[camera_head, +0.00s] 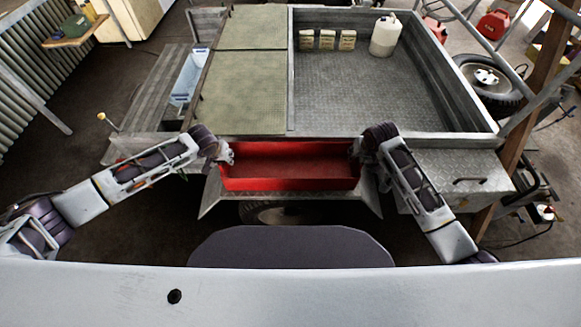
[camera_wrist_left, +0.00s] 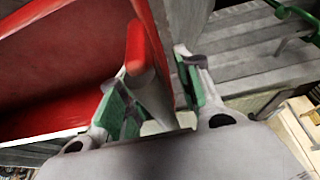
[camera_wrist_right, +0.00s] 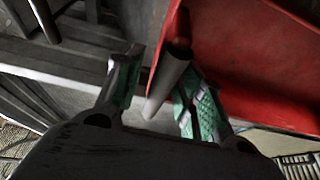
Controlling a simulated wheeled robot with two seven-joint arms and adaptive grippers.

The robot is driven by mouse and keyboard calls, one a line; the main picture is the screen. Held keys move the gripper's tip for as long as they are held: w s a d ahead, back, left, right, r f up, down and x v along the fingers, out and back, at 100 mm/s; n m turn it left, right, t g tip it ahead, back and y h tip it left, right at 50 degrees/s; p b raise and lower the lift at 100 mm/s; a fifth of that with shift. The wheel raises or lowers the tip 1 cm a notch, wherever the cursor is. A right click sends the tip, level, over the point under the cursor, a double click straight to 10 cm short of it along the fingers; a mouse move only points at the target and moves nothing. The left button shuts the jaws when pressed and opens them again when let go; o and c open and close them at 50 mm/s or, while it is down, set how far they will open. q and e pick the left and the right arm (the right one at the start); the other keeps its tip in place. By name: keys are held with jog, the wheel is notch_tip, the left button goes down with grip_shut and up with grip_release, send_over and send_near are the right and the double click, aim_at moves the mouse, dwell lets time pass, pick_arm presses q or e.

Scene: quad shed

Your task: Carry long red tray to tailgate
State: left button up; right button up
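The long red tray (camera_head: 288,183) is level in front of the trailer's near side, with its open top up and nothing seen inside. My left gripper (camera_head: 226,153) is at its left end and my right gripper (camera_head: 360,152) at its right end. In the left wrist view, the green-padded fingers (camera_wrist_left: 155,85) close in on both sides of the tray's end wall and bar. In the right wrist view, the fingers (camera_wrist_right: 163,88) likewise close around the bar at the other end. The contact faces are partly hidden. Whether the tray's underside touches anything is hidden.
The trailer bed (camera_head: 370,85) is behind the tray, with a white jug (camera_head: 385,36) and three small packs (camera_head: 327,40) at its back. Green-grey panels (camera_head: 240,90) cover its left part. A metal box (camera_head: 460,178) stands right. A wheel (camera_head: 275,213) shows below the tray.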

pick_arm(q)
grip_shut()
pick_arm(e)
grip_shut()
pick_arm(q)
jog(key=shift+w+r, duration=0.1)
pick_arm(e)
jog(key=shift+w+r, duration=0.1)
